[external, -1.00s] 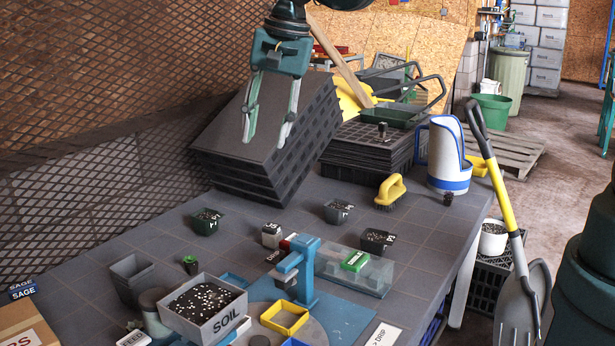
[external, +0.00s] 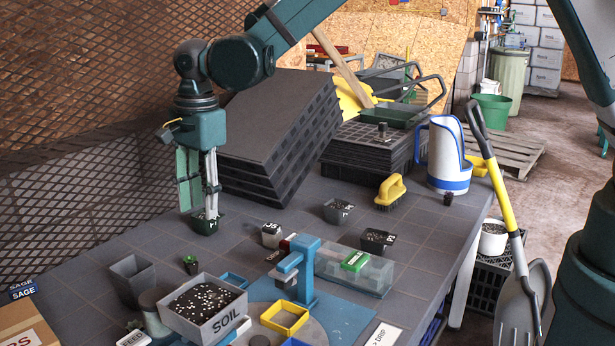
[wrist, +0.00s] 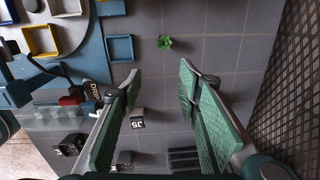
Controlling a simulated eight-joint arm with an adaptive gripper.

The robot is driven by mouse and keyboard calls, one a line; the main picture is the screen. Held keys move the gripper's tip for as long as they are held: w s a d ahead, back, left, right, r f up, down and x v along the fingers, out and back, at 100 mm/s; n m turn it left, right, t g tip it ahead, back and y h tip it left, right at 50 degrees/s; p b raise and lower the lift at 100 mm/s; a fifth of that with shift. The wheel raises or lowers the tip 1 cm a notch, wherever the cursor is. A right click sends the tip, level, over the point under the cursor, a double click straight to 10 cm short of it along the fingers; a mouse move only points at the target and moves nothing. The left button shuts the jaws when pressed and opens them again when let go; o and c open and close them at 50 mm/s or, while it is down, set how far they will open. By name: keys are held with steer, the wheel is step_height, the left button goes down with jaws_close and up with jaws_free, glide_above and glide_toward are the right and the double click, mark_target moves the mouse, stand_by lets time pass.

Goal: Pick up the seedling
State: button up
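The seedling (external: 191,264) is a small green plant in a little dark pot on the grey table, left of centre in the external view. It shows as a green leafy tuft in the wrist view (wrist: 165,42), a little beyond the fingertips and roughly in line with the gap between them. My gripper (external: 198,208) points down with its green-padded fingers apart and nothing between them. The wrist view shows the open fingers (wrist: 160,72) clearly.
A grey soil box (external: 203,310) stands close in front of the seedling, and empty dark pots (external: 132,278) stand left of it. A blue press (external: 303,272) is to the right. Stacked black trays (external: 270,140) stand behind. Bare table lies around the seedling's back side.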

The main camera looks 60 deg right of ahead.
steer(key=m, duration=0.2)
glide_above(190, 258)
steer(key=shift+g, duration=0.3)
step_height(190, 258, down, 6)
steer(key=shift+d+r, duration=0.1)
steer(key=shift+d, duration=0.05)
steer(key=shift+f, duration=1.35)
steer(key=shift+f+b, duration=0.55)
steer(key=shift+f, duration=2.05)
steer(key=c, duration=0.9)
